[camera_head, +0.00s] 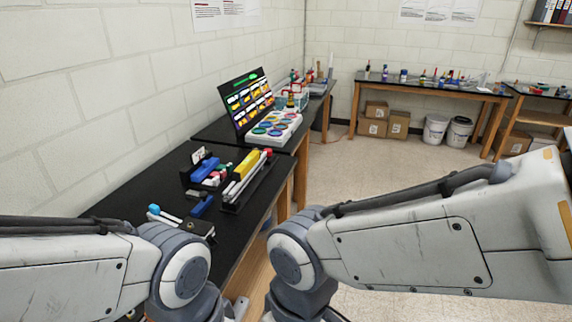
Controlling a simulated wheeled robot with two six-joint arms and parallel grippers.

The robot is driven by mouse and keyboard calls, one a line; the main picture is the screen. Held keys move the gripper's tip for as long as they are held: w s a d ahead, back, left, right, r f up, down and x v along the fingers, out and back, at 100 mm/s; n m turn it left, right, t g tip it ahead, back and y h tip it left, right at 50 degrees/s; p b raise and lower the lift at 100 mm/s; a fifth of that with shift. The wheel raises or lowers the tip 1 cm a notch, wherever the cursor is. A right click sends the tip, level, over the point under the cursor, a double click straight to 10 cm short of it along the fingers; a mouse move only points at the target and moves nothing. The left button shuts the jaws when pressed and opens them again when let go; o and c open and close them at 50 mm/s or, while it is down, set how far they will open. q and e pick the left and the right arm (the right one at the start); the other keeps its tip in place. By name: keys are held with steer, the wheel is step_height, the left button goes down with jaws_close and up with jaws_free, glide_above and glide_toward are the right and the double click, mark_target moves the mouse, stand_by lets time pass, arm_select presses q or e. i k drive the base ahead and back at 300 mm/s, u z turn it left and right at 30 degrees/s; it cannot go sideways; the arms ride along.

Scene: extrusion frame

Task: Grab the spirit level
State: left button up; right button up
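I cannot pick out the spirit level for certain. A yellow bar (246,161) that may be it lies in a dark tray (233,208) on the near black table, beside long pale bars (243,178). My left and right forearms cross the bottom of the view from either side. Both grippers are below the picture and hidden, so I cannot see their state or what is near them.
The near black table (150,185) also holds a blue tool (205,169), a blue piece (202,206) and a dark box (195,225). Behind stand a white rack of coloured discs (275,131) and a dark display panel (246,101). Open floor (350,175) lies to the right.

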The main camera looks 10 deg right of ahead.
mark_target(241, 170)
steer(key=z, duration=0.95)
steer(key=i, duration=2.2)
steer(key=u, duration=2.85)
